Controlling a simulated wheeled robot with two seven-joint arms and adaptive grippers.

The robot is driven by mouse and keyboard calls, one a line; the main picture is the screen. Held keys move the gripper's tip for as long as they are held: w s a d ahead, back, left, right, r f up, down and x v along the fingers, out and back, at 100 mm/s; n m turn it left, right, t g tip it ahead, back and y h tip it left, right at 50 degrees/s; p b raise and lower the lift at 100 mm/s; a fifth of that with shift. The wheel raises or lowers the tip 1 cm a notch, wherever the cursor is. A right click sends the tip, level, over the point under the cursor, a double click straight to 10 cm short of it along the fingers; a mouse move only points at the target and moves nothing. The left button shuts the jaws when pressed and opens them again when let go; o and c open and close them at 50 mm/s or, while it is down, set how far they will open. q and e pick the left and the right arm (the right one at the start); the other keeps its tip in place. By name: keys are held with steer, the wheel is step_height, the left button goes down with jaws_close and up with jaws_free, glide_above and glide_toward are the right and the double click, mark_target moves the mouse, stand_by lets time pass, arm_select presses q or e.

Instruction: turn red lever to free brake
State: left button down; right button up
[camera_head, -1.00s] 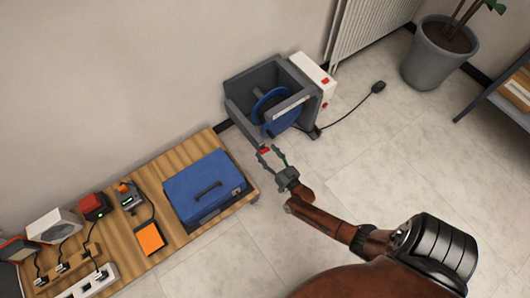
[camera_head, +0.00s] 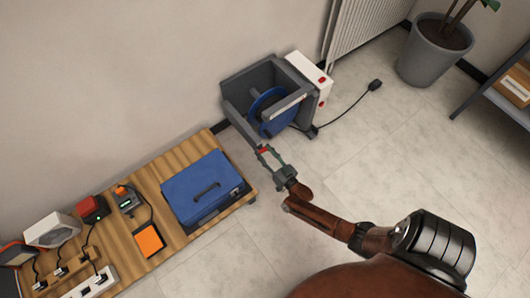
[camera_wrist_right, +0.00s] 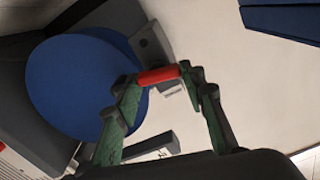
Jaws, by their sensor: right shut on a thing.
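The red lever (camera_wrist_right: 158,76) lies between the fingertips of my right gripper (camera_wrist_right: 160,92) in the right wrist view. In the head view it is a small red spot (camera_head: 264,149) at the tips of my right gripper (camera_head: 268,152). My right gripper is shut on it. The lever sits beside the grey frame (camera_head: 302,92) that holds a large blue wheel (camera_head: 272,112). The blue disc also shows in the right wrist view (camera_wrist_right: 75,85), left of the fingers. My left gripper is not in view.
A wooden bench (camera_head: 150,180) at the left carries a blue case (camera_head: 200,190), an orange pad (camera_head: 149,240) and several small devices. A white box (camera_head: 308,72) is on the frame's right side. A black pedal (camera_head: 375,84) on a cable lies right of it. Floor around my right arm is clear.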

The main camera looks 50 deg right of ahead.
steer(key=shift+n+p, duration=0.3)
steer(key=shift+n, duration=1.1)
steer(key=o, duration=1.2)
steer(key=shift+c, duration=0.2)
steer(key=v, duration=1.2)
steer(key=shift+s+f, duration=0.1)
